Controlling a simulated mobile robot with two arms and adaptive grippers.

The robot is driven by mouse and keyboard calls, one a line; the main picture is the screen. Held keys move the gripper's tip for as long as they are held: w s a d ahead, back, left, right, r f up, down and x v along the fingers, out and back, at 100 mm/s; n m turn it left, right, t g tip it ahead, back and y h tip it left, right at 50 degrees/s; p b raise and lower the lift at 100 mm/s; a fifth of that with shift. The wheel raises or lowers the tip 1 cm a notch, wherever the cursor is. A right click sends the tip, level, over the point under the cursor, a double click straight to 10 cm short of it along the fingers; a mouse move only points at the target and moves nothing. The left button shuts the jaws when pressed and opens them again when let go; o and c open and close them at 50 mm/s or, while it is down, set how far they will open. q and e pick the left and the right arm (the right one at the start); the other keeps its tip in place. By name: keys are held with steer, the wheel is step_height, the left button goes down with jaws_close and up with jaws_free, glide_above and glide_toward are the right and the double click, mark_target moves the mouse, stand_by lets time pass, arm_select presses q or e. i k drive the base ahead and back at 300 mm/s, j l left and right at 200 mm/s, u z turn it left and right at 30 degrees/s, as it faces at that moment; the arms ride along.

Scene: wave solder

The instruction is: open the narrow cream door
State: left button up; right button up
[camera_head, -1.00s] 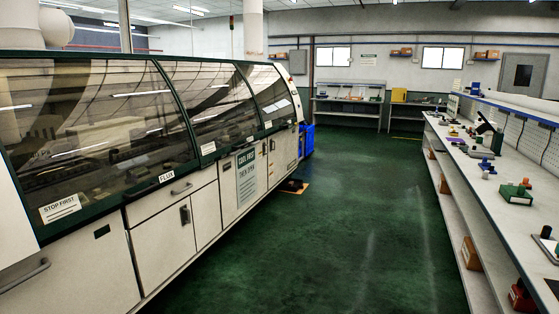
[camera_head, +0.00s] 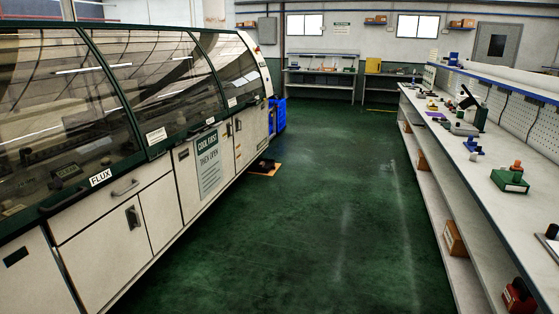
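The long machine on the left has a row of cream lower panels under dark tinted hoods. A narrow cream panel (camera_head: 161,212) lies between a wider cream door (camera_head: 105,250) with a dark latch (camera_head: 133,217) and the panel bearing a "COOL FIRST THEN OPEN" sign (camera_head: 208,163). Farther along is another narrow cream door (camera_head: 246,138) with dark handles near its left edge. I cannot tell for sure which one the task names. All these panels look shut. Neither of my grippers is in view.
The green floor aisle (camera_head: 310,220) is clear ahead. A small dark item on an orange-brown mat (camera_head: 264,168) lies by the machine's far end, near a blue bin (camera_head: 277,115). A long workbench (camera_head: 480,180) with small parts runs along the right.

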mark_target(204, 166)
steer(key=i, duration=4.8)
